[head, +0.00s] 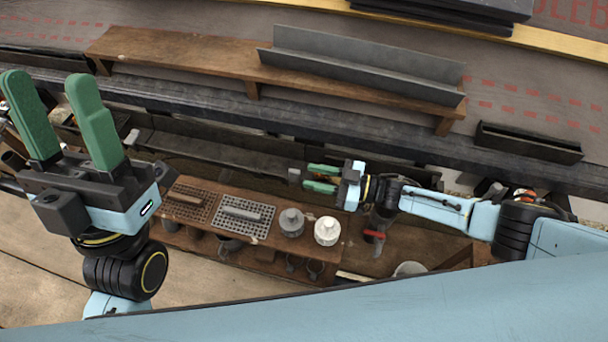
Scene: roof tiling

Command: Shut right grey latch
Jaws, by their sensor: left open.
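A small light-grey block, which looks like the right grey latch (294,174), sits at the right end of a long dark grey panel (210,150) below the gutter. A similar grey block (133,136) is at the panel's left end. My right gripper (308,177) comes in from the right, with its green fingers apart and their tips just right of the right latch. I cannot tell whether they touch it. My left gripper (48,88) is raised close to the camera at the left, its green fingers open and empty.
A wooden shelf below holds two mesh trays (245,217), a grey pot (291,222) and a white pot (327,231). A red-handled tool (374,234) hangs to their right. Above, a wooden plank (190,58) carries a grey metal angle (360,62).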

